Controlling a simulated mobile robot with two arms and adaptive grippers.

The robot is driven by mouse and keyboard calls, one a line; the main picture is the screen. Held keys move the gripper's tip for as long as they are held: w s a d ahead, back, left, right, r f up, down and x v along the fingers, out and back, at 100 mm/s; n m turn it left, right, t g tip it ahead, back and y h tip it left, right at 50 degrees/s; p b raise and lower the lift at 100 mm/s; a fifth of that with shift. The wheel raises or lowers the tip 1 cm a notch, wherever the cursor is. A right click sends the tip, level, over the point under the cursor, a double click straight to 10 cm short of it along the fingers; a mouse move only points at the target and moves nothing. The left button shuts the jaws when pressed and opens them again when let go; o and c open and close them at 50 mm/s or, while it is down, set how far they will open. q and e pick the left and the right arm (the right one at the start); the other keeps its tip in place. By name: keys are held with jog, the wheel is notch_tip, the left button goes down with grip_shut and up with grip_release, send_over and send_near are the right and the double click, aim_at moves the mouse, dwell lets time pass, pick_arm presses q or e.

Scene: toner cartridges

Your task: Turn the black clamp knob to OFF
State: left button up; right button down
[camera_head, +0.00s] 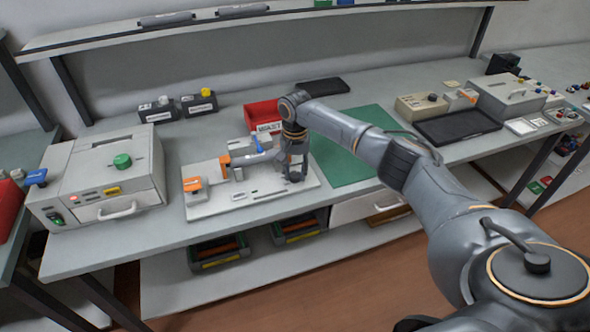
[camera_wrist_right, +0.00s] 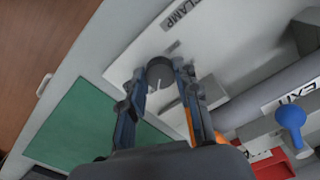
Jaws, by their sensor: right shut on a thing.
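The black clamp knob (camera_wrist_right: 160,72) is a small round dark knob on the pale fixture board (camera_wrist_right: 130,52), near the CLAMP label (camera_wrist_right: 182,11) in the right wrist view. My right gripper (camera_wrist_right: 161,77) is shut on the knob, one finger on each side. The knob's pointer and any OFF mark cannot be made out. In the head view my right gripper (camera_head: 295,178) points down at the right end of the fixture board (camera_head: 240,207) and hides the knob. My left gripper is not in view.
A blue-tipped lever (camera_wrist_right: 290,116) and a grey cylinder with an EXIT label (camera_wrist_right: 295,90) are beside the gripper. A red bin (camera_head: 262,115) stands behind the fixture. A green mat (camera_head: 345,160) lies clear to the right. A grey machine (camera_head: 105,175) stands left.

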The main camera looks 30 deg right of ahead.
jog(key=shift+r+n+p, duration=0.15)
jog(key=shift+n+p, duration=0.7)
jog(key=shift+n, duration=0.35)
jog(key=n+p, duration=0.1)
jog(key=n, duration=0.2)
jog(key=shift+n+p, duration=0.3)
jog(key=n, duration=0.3)
jog(key=shift+n+p, duration=0.3)
jog(key=shift+p, duration=0.1)
jog(key=n, duration=0.4)
jog(key=shift+n, duration=0.3)
jog(key=n, duration=0.4)
jog(key=shift+n, duration=0.3)
jog(key=n, duration=0.4)
jog(key=shift+f, duration=0.2)
jog(key=n, duration=0.5)
jog(key=n+b, duration=0.1)
jog(key=n, duration=0.3)
jog(key=shift+n, duration=0.3)
